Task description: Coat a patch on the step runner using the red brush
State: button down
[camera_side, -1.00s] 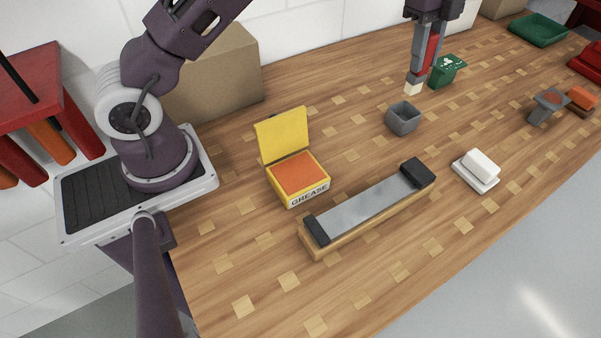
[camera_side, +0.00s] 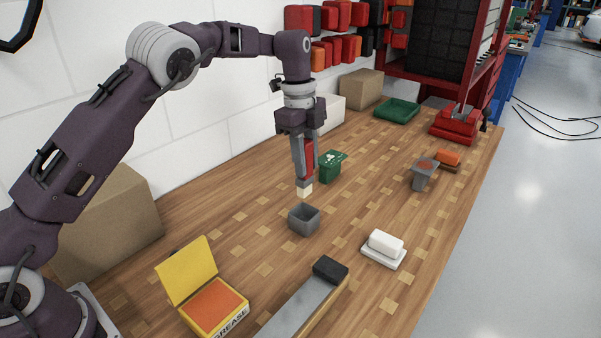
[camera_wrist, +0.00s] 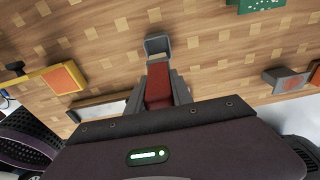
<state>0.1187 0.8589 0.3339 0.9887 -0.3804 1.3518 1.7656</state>
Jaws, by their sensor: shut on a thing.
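My gripper (camera_side: 304,172) points down and is shut on the red brush (camera_side: 309,154), whose pale bristles hang lowest. The bristles appear just above the grey open cup (camera_side: 304,221); the exact gap is unclear. The wrist view shows the red brush (camera_wrist: 159,84) between the fingers, with the cup (camera_wrist: 157,44) at its tip.
A green bin (camera_side: 330,168) stands close behind the brush. A white block (camera_side: 385,242) on a dish, a grey holder (camera_side: 423,177) and an orange-topped block (camera_side: 449,157) are to the right. A green tray (camera_side: 397,110) lies farther back. Bare wood lies between them.

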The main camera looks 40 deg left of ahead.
jog(key=shift+s, duration=0.1)
jog(key=s+g+h, duration=0.2)
jog(key=s+g, duration=0.1)
jog(key=s, duration=2.4)
jog(key=shift+s+d+f, duration=0.1)
jog(key=shift+d+f, duration=0.05)
jog(key=shift+f, duration=1.2)
jog(key=shift+s+d+f, duration=0.1)
jog(key=shift+f, duration=1.2)
jog(key=shift+f, duration=0.6)
jog(key=shift+r, duration=0.1)
notch_tip(320, 180, up, 7)
jog(key=shift+w, duration=0.1)
